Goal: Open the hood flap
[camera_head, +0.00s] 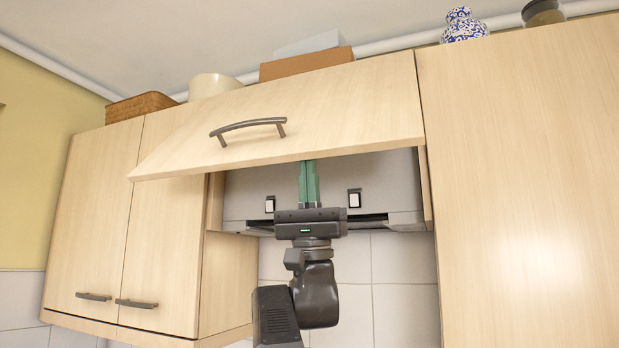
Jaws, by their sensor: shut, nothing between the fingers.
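The hood flap (345,115) is a light wooden panel with a dark curved handle (248,127). It is tilted up and outward, so the grey hood (375,182) shows beneath it. My gripper (309,165) points upward under the flap, in front of the hood. Its green fingers are together with nothing between them. Their tips are at the flap's lower edge and are partly hidden by it, so I cannot tell whether they touch its inner side. The handle is above and left of my gripper, apart from it.
Closed wooden cabinets stand at the left (150,230) and right (530,180). A wicker basket (140,106), a cream pot (213,85), boxes (306,62) and a blue-and-white vase (464,26) sit on top. White tiles (400,285) lie behind my arm below the hood.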

